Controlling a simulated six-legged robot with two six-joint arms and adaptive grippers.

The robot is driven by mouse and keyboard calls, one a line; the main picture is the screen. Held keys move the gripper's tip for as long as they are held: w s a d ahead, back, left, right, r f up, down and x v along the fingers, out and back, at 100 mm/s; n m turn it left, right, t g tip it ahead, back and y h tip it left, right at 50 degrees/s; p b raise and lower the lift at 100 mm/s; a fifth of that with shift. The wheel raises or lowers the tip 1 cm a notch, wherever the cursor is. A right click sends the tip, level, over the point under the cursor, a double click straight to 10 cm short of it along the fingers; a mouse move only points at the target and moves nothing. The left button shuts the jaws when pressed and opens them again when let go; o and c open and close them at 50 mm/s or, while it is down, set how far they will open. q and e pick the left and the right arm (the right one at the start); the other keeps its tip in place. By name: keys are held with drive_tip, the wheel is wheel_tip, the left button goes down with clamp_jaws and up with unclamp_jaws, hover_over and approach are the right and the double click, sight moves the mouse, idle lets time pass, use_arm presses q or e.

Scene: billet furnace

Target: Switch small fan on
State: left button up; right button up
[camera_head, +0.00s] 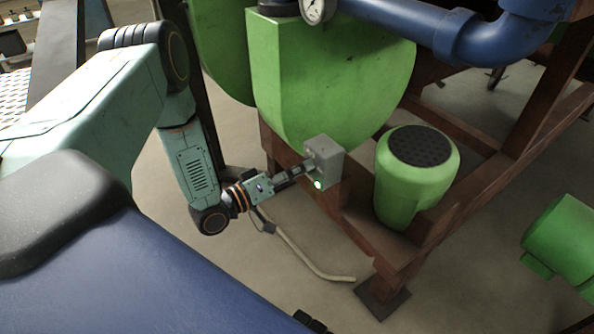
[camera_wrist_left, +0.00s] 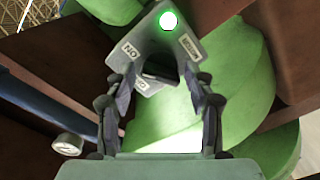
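A grey switch box (camera_head: 328,160) is fixed to the brown frame, in front of the green fan housing. A green light (camera_head: 319,184) glows on it. In the left wrist view the box (camera_wrist_left: 150,38) shows a label reading ON on its left side, a second label on the right that I cannot read, and the lit light (camera_wrist_left: 168,20). A dark recess or switch part shows between the labels. My left gripper (camera_head: 306,168) is at the box. In the wrist view its two fingers (camera_wrist_left: 160,78) are apart, one on each side of the dark part; contact is unclear. My right gripper is out of view.
A green motor (camera_head: 408,185) with a dark perforated top stands right of the box on the brown frame (camera_head: 370,240). A blue pipe (camera_head: 420,25) and a gauge (camera_head: 316,10) are above. A pale hose (camera_head: 310,262) lies on the floor. Open floor is below.

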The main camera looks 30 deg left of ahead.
use_arm(q)
drive_tip(key=c, duration=0.8)
drive_tip(key=m+p, duration=0.1)
drive_tip(key=m, duration=0.1)
drive_tip(key=shift+m+p, duration=0.3)
drive_tip(key=shift+m, duration=0.1)
drive_tip(key=shift+m+p, duration=0.3)
drive_tip(key=shift+m, duration=0.5)
drive_tip(key=o, duration=1.1)
drive_tip(key=shift+s+a, duration=0.1)
drive_tip(key=shift+v, duration=3.65)
